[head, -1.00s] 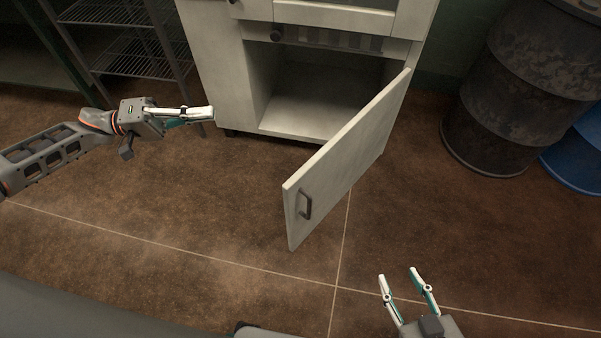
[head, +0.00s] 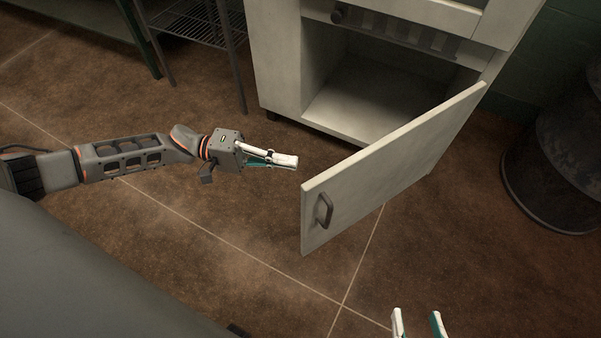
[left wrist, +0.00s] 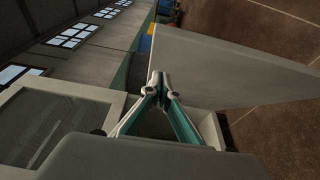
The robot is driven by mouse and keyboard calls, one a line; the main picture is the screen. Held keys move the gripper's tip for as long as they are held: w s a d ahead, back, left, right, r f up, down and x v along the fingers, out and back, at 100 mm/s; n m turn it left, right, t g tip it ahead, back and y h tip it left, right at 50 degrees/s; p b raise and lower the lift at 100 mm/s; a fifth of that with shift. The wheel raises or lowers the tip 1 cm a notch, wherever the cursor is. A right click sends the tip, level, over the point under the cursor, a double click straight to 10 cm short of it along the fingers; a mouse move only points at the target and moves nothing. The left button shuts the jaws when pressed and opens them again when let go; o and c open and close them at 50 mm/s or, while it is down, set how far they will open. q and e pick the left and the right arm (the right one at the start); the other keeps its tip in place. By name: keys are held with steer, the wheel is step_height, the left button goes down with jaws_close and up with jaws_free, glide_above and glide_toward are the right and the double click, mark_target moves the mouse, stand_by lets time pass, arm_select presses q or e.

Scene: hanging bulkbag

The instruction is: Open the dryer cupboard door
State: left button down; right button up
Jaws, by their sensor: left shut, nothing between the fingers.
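The cupboard door (head: 390,165) is white with a dark handle (head: 324,211) near its free edge. It stands swung well open, hinged at the right of the white cupboard (head: 279,65), and the empty inside shows. My left gripper (head: 297,162) is shut and empty, just left of the door's free edge on its inner side. In the left wrist view the shut fingertips (left wrist: 159,78) show in front of the door panel (left wrist: 225,72). I cannot tell if they touch it. My right gripper (head: 417,318) is open and empty at the bottom edge, its base cut off.
A dark metal barrel (head: 570,160) stands at the right, beyond the door. A wire shelf rack (head: 205,25) stands left of the cupboard. The tiled brown floor in front of the door is clear.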

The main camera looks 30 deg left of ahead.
arm_select(q)
steer(key=d, duration=0.1)
steer(key=s+d, duration=0.1)
steer(key=d, duration=0.2)
steer(key=shift+s+d, duration=0.25)
steer(key=shift+s, duration=0.15)
